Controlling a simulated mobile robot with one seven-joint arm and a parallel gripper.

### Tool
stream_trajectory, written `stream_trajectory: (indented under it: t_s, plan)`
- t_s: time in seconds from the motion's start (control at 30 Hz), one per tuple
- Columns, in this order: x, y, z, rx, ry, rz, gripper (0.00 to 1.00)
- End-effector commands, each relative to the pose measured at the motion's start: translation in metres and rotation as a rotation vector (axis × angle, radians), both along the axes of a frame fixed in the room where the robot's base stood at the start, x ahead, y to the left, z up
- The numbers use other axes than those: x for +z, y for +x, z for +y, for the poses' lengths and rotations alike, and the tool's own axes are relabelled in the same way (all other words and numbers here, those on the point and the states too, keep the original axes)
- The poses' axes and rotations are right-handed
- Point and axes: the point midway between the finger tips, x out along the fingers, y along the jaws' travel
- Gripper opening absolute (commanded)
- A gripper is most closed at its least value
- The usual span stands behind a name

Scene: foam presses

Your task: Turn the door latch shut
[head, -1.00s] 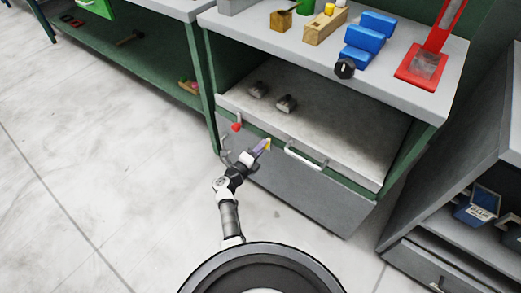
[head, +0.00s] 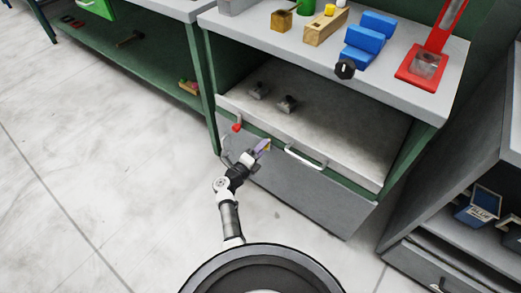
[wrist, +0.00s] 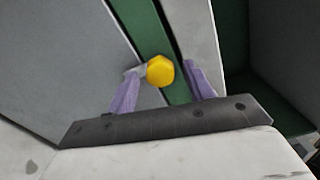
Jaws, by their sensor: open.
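A yellow knob (wrist: 160,70) shows in the wrist view in front of a green strip at the edge of a grey door panel (wrist: 70,65). It appears to be the end of the door latch; the rest of the latch is mostly hidden. My gripper (wrist: 161,82) is open, with one purple finger on each side of the knob. I cannot tell whether either finger touches it. In the head view my gripper (head: 262,148) is at the upper edge of the grey door (head: 305,190), left of its white handle (head: 305,158).
A red knob (head: 237,127) is on the front's left side. Above the door is a shelf (head: 335,140) with two small grey parts (head: 287,103). The floor at left is clear.

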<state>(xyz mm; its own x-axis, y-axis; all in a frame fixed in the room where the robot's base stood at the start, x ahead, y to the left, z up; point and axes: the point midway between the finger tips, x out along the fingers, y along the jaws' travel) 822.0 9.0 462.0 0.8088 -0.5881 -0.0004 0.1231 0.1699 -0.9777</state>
Motion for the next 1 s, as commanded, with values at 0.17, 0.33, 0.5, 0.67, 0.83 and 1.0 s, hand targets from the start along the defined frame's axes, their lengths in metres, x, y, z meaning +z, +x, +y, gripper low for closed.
stream_trajectory:
  t_s: [0.17,0.33,0.5,0.67,0.83,1.0]
  plan:
    - [0.002,-0.006,0.006,0.002,0.000,0.001,0.52]
    - [0.005,-0.031,0.024,0.005,-0.002,0.002,0.52]
    - [0.005,-0.065,0.048,0.005,-0.002,0.002,0.52]
    - [0.003,-0.091,0.066,0.004,-0.002,0.002,0.52]
    - [0.001,-0.107,0.078,0.001,0.000,0.000,0.52]
    - [0.000,-0.112,0.081,0.001,0.000,0.000,0.52]
